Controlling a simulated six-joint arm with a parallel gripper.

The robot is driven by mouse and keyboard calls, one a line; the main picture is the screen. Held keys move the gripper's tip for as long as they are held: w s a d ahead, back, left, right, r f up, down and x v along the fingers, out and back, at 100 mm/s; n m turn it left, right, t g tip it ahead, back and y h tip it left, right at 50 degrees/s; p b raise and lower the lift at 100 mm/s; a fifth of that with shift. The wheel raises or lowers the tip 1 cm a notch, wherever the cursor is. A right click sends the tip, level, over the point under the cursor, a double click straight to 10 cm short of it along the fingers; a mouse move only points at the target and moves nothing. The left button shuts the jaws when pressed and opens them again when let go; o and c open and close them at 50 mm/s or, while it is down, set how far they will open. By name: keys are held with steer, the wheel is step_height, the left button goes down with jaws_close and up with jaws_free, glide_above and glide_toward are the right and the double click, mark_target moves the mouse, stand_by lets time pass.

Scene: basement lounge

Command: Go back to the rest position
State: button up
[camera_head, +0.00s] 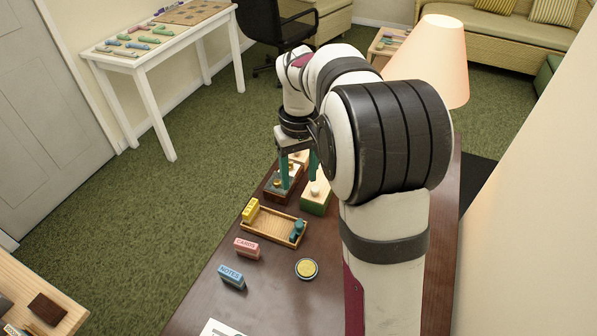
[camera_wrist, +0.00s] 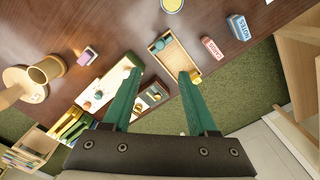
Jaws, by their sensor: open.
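My gripper (camera_head: 299,174) has two green fingers and hangs over the far part of the dark brown table (camera_head: 215,290). In the wrist view my gripper (camera_wrist: 160,76) has its fingers spread wide, with nothing held between the tips. Below and around them are a small dark box with brass-coloured parts (camera_head: 271,192) and a green box with a pale top (camera_head: 316,203). The fingers partly hide both boxes in the head view. I cannot tell whether a fingertip touches either box.
A wooden tray (camera_head: 272,226) holds a yellow block (camera_head: 250,210) and a teal piece (camera_head: 297,230). Nearer stand a pink CARDS block (camera_head: 246,248), a blue NOTES block (camera_head: 231,277) and a round yellow-topped tin (camera_head: 306,269). A lamp (camera_head: 437,60) stands behind my arm.

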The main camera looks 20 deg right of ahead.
steer(key=s+a+m+y, duration=0.1)
steer(key=s+a, duration=0.5)
steer(key=s, duration=0.8)
steer(key=s+a+m, duration=0.4)
steer(key=s+a, duration=0.1)
steer(key=s, duration=0.8)
steer(key=shift+s+a+r+m+y, duration=0.3)
steer(key=shift+s+a+r+y, duration=0.05)
steer(key=shift+a+r+y, duration=0.1)
